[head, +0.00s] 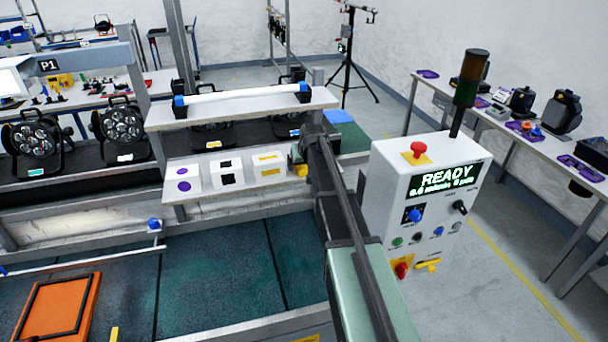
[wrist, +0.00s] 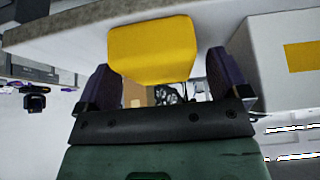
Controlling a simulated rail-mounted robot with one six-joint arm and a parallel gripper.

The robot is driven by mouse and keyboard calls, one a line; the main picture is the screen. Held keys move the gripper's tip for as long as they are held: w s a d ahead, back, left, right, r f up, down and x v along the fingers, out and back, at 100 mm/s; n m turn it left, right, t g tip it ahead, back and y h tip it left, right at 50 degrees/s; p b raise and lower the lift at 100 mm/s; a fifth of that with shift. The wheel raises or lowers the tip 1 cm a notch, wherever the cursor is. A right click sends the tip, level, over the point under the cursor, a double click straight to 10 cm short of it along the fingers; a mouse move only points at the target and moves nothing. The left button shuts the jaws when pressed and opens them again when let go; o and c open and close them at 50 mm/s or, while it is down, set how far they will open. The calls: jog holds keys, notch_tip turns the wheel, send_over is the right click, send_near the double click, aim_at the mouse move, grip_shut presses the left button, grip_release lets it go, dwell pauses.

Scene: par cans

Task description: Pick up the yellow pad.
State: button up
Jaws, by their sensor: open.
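The yellow pad (wrist: 152,45) lies between the two dark fingers of my gripper (wrist: 160,62) in the wrist view. The fingers stand apart, one on each side, and a gap shows beside the pad. In the head view a small part of the yellow pad (head: 301,171) shows at the right end of the lower white shelf (head: 230,185), mostly hidden by my arm. My gripper (head: 298,155) is there too, largely covered by my arm.
A white box with a yellow mark (head: 270,166) stands just left of the pad; it is close to my gripper in the wrist view (wrist: 282,62). More marked boxes (head: 183,180) stand further left. The upper shelf (head: 240,105) holds a white tube. A control box (head: 420,190) stands right.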

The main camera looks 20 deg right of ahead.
jog(key=shift+s+r, duration=0.1)
jog(key=shift+r, duration=0.1)
jog(key=shift+c, duration=0.7)
jog(key=c, duration=0.9)
jog(key=shift+r, duration=0.1)
jog(key=shift+r+p, duration=0.55)
jog(key=shift+p, duration=0.2)
notch_tip(320, 180, up, 3)
jog(key=p, duration=0.3)
jog(key=s+a, duration=0.1)
jog(key=s, duration=0.5)
jog(key=s+a, duration=0.1)
jog(key=s, duration=0.5)
jog(key=s+a, duration=0.1)
jog(key=s, duration=0.4)
jog(key=shift+s+f+b, duration=0.4)
